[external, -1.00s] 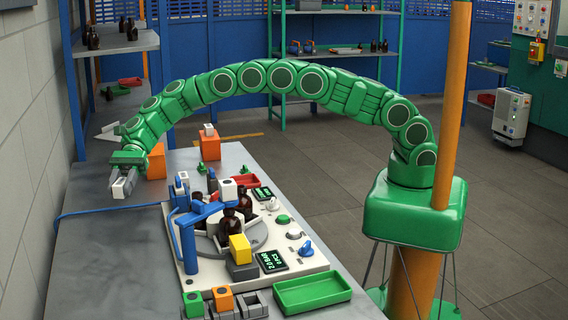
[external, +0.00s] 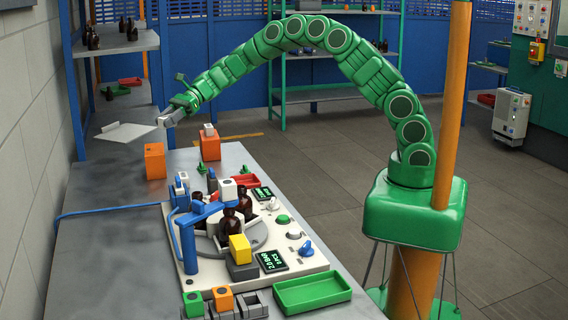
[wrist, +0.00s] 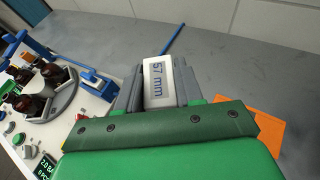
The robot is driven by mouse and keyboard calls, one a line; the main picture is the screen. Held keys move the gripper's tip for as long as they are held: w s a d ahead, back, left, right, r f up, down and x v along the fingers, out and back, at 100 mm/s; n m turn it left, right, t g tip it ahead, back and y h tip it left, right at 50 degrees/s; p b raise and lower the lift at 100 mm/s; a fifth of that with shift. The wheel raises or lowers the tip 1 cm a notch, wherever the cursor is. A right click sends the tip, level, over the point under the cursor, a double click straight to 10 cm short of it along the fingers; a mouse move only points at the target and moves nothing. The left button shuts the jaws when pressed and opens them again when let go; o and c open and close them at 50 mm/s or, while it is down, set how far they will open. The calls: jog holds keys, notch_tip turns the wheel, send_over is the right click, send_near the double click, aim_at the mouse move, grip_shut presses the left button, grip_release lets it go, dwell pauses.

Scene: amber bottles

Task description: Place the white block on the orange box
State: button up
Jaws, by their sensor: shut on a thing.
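My gripper (external: 172,116) is raised above the far left part of the table, pointing left. It is shut on the white block (external: 161,121), which shows at its tip. In the wrist view the white block (wrist: 158,84) sits between the two grey fingers, with "57 mm" on its face. The orange box (external: 155,163) stands on the table below the gripper, with its top bare. In the wrist view the orange box (wrist: 248,122) is partly hidden behind my green gripper body, to the right of the block.
A red-orange box (external: 210,148) with a small white block on top stands to the right. The white station (external: 262,245) with amber bottles, a blue frame and a yellow block fills the table's middle. A green tray (external: 312,293) lies in front. The left side of the table is mostly clear.

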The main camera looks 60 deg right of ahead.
jog(key=s+d+r+m+t, duration=0.2)
jog(key=d, duration=0.6)
send_over(154, 149)
jog(key=s, duration=0.2)
jog(key=shift+h, duration=0.3)
jog(key=f, duration=0.6)
jog(key=shift+s+d+f, duration=0.2)
jog(key=shift+d+f, duration=0.2)
jog(key=shift+w+a+f, duration=0.2)
jog(key=shift+w+f, duration=0.8)
jog(key=shift+f, duration=0.15)
jog(key=shift+w+f, duration=0.3)
jog(key=shift+f, duration=1.6)
